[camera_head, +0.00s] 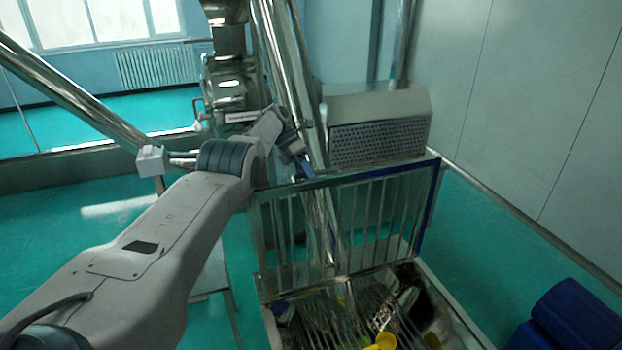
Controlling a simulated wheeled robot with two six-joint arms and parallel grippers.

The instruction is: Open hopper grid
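The hopper grid (385,217) is a metal frame with vertical bars and a blue right edge. It stands about upright at the back of the hopper (452,304). Below it the hopper mouth shows, with dark and yellow items (384,341) inside. My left arm comes in from the left, and my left gripper (300,166) is at the grid's top edge, left of its middle. The fingers are small and partly hidden, so I cannot tell whether they grip the edge. My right gripper is not in view.
A metal box with a perforated front (380,140) stands just behind the grid. Shiny pipes (290,70) rise behind my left gripper. Blue rolled or barrel-like objects (575,318) are at lower right. Green floor is open between them and the hopper.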

